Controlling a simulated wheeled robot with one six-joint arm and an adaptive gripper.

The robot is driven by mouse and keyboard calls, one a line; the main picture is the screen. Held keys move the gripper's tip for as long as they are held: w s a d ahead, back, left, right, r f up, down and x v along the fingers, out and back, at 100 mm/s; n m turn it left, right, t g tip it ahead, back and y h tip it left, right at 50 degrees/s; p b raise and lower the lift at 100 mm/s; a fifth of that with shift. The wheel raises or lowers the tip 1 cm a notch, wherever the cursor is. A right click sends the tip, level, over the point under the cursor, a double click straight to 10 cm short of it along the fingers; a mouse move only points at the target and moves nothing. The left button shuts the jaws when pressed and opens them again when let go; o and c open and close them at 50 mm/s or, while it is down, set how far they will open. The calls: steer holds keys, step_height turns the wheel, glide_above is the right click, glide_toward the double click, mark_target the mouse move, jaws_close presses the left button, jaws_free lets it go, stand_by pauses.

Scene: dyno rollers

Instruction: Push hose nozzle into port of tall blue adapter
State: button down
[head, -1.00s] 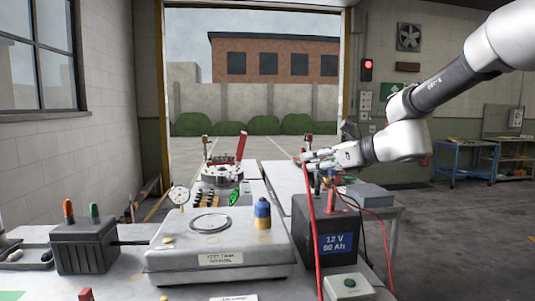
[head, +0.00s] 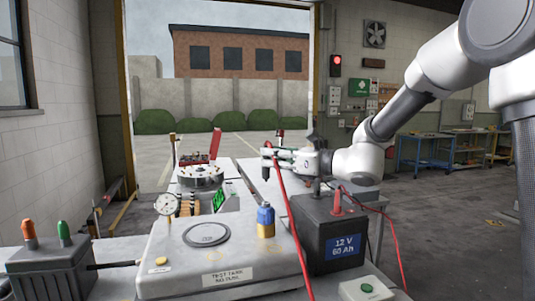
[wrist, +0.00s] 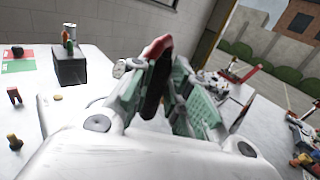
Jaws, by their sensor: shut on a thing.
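My gripper (head: 270,157) is shut on the black hose nozzle (head: 267,172), with the red hose (head: 288,205) trailing down to the right. In the wrist view the nozzle (wrist: 153,88) sits between my two green-padded fingers (wrist: 155,95), with a red end on top. The tall blue adapter (head: 265,214), blue above a yellow band, stands upright on the pale test tank. In the head view the nozzle appears above the adapter in the picture and apart from it. Its depth offset is hard to tell. I cannot make out the adapter or its port in the wrist view.
The test tank (head: 225,279) carries a round ring and a dial gauge (head: 167,205). A black 12 V battery (head: 328,232) with cables stands right of the adapter. A dark box (head: 48,270) with orange and green knobs is at left. A roller unit (head: 200,176) lies behind.

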steer(key=shift+f, duration=2.75)
steer(key=shift+f, duration=0.75)
steer(key=c, duration=1.3)
jaws_free()
steer(key=shift+o, duration=0.2)
